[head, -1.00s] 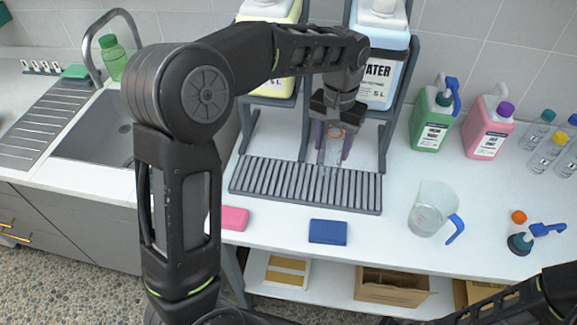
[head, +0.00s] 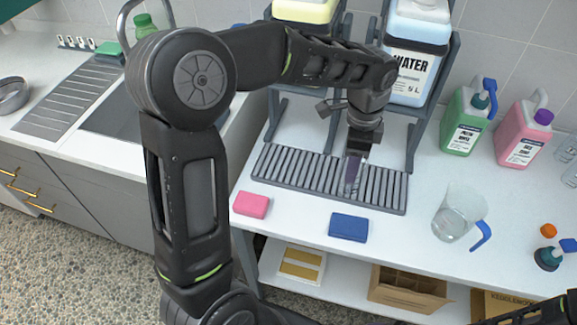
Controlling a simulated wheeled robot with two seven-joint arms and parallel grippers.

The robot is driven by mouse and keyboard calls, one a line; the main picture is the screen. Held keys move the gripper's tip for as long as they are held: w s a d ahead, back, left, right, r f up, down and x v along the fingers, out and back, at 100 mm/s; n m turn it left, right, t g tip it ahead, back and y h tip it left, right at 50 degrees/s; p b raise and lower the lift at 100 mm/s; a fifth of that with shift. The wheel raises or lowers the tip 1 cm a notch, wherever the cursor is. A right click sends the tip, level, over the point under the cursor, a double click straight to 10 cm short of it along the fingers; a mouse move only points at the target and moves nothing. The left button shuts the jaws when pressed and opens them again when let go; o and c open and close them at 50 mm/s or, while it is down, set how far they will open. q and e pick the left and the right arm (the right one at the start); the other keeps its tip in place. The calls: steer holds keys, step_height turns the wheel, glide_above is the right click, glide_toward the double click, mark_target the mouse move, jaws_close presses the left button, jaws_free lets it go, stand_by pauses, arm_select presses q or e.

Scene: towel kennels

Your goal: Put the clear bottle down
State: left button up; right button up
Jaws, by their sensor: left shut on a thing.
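My left gripper (head: 356,165) points down over the grey slatted drip tray (head: 285,172) in front of the bottle rack. It is shut on the clear bottle (head: 350,188), which shows as a see-through shape below and between the purple-grey fingers. The bottle looks roughly upright, over the right half of the tray. I cannot tell whether its base touches the slats. The gripper hides much of the bottle. Only a piece of my right arm shows at the lower right corner; its gripper is out of view.
A water canister (head: 417,55) and a yellow one (head: 305,12) sit on the rack. A pink sponge (head: 251,204) and a blue sponge (head: 349,227) lie in front of the tray. A measuring jug (head: 458,213), green canister (head: 465,122) and pink canister (head: 523,135) stand to the right.

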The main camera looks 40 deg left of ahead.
arm_select(q)
steer(key=m, duration=0.2)
steer(key=shift+s+f+m, duration=0.3)
steer(key=shift+s, duration=0.05)
steer(key=a+p, duration=0.3)
steer(key=a, duration=1.3)
steer(key=shift+w+a+p, duration=0.2)
steer(key=shift+w+p, duration=0.2)
steer(key=shift+w, duration=0.05)
steer(key=f, duration=0.1)
steer(key=a+f+p, duration=0.1)
steer(key=f, duration=0.1)
steer(key=shift+a+f+p, duration=0.15)
steer(key=shift+a+p, duration=0.1)
steer(key=shift+p, duration=0.05)
steer(key=shift+f, duration=0.1)
